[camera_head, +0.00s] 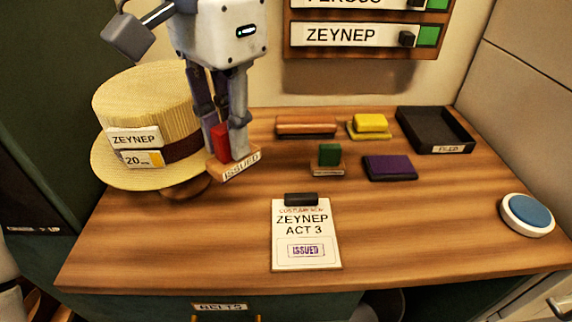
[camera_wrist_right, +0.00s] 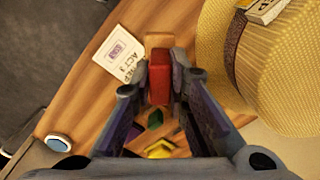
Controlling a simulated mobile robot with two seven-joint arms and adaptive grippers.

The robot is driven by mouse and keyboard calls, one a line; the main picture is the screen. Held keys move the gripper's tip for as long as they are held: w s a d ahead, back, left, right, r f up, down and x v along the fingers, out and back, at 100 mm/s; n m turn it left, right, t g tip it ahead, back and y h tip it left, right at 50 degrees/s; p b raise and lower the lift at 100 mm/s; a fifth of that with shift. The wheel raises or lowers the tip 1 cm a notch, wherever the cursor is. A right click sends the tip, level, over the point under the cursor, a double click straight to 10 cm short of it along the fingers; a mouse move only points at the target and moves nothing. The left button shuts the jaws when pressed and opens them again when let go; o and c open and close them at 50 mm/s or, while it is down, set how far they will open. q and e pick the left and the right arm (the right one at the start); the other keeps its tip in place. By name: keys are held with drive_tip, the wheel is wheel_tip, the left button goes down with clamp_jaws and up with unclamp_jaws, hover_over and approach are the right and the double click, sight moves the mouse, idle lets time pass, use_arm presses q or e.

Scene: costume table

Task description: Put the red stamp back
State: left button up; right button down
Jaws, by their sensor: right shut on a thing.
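The red stamp (camera_head: 221,143) has a red handle on a wooden base labelled ISSUED. My right gripper (camera_head: 228,148) is shut on its handle, just right of the straw hat. The stamp looks upright, but I cannot tell how far its base is above the table. In the right wrist view the red handle (camera_wrist_right: 159,72) sits between the fingers, with the wooden base beyond it. A long wooden block (camera_head: 306,125), possibly a stamp rest, lies at the back of the table with nothing standing on it. My left gripper is not in view.
A straw hat (camera_head: 150,95) stands at left. A green stamp (camera_head: 329,155), yellow block (camera_head: 370,123), purple pad (camera_head: 390,168) and black FILED tray (camera_head: 435,128) are right of centre. A clipboard card (camera_head: 305,232) marked ISSUED lies in front. A blue button (camera_head: 527,213) is far right.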

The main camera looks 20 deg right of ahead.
drive_tip(key=w+d+f, duration=0.2)
drive_tip(key=w+f, duration=0.1)
drive_tip(key=w+d+f+b, duration=0.1)
drive_tip(key=w+d+f, duration=0.2)
drive_tip(key=w, duration=0.1)
drive_tip(key=w+d+f, duration=0.3)
drive_tip(key=shift+w+f, duration=0.15)
drive_tip(key=shift+f, duration=0.05)
drive_tip(key=f, duration=0.2)
drive_tip(key=shift+w+d+f, duration=0.15)
drive_tip(key=shift+d+f, duration=0.1)
drive_tip(key=shift+f, duration=0.15)
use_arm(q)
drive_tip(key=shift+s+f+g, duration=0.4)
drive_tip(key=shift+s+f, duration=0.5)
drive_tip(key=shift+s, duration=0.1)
use_arm(e)
drive_tip(key=shift+f, duration=0.3)
drive_tip(key=shift+f, duration=0.2)
drive_tip(key=c, duration=1.6)
unclamp_jaws()
drive_tip(key=shift+o, duration=0.2)
